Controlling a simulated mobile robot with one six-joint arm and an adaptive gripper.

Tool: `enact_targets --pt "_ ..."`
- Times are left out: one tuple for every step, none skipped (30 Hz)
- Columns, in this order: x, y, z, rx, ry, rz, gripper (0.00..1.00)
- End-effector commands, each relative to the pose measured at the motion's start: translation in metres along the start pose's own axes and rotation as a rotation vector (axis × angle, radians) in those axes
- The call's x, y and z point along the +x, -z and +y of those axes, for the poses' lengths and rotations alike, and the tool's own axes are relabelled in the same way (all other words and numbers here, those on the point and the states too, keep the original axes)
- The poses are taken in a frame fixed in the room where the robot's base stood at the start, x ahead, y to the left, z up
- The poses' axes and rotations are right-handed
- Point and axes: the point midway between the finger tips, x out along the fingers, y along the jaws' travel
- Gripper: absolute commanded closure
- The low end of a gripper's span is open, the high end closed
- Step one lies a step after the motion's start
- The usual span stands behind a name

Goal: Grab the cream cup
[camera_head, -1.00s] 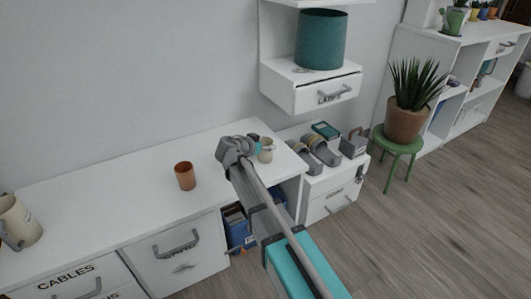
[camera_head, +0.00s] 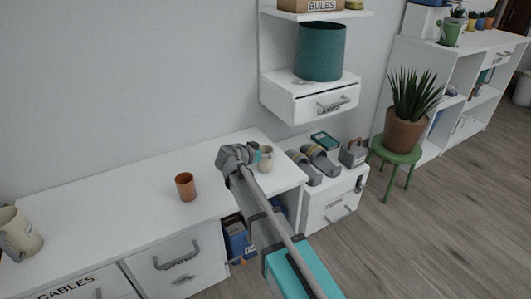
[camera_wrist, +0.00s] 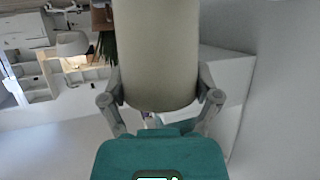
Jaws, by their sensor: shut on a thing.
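The cream cup (camera_head: 265,158) is at the right end of the long white desk in the head view. My gripper (camera_head: 256,154) is at its left side and partly covers it. In the wrist view the cream cup (camera_wrist: 156,55) fills the upper middle, between the two fingers of my gripper (camera_wrist: 160,98), which are shut on it. Its top end is cut off by the picture edge. I cannot tell whether its base touches the desk.
A terracotta cup (camera_head: 185,187) stands on the desk (camera_head: 120,205) to the left. A larger cream mug (camera_head: 22,234) is at the far left. Slippers (camera_head: 318,161) lie on a low cabinet to the right. A wall drawer unit (camera_head: 305,98) holding a teal drum (camera_head: 320,52) hangs above.

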Motion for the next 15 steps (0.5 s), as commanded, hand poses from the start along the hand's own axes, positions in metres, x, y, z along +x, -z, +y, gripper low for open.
enact_targets --pt "-0.003 0.007 0.0 0.0 0.0 0.001 0.8" --pt "-0.004 0.01 0.0 0.0 0.0 0.001 0.8" --pt "-0.005 0.013 0.0 0.0 0.0 0.001 0.8" --pt "-0.007 0.016 0.0 0.0 0.0 0.001 0.8" --pt "-0.008 0.019 0.0 0.0 0.0 0.001 0.8" --pt "-0.009 0.023 0.0 0.0 0.0 0.001 0.8" --pt "-0.014 0.024 0.003 -0.001 0.001 0.001 0.8" --pt "-0.018 0.026 0.005 -0.001 0.001 0.001 0.8" --pt "-0.023 0.029 0.007 -0.001 0.001 0.001 0.8" --pt "-0.026 0.032 0.009 -0.001 0.001 0.001 0.8" --pt "-0.03 0.034 0.01 -0.001 0.001 0.001 0.8" --pt "-0.035 0.037 0.012 -0.001 0.0 0.001 0.8" --pt "-0.038 0.039 0.014 -0.001 0.0 0.001 0.8" --pt "-0.042 0.042 0.016 0.0 0.001 0.001 0.8" --pt "-0.047 0.045 0.018 0.0 0.001 0.001 0.8"
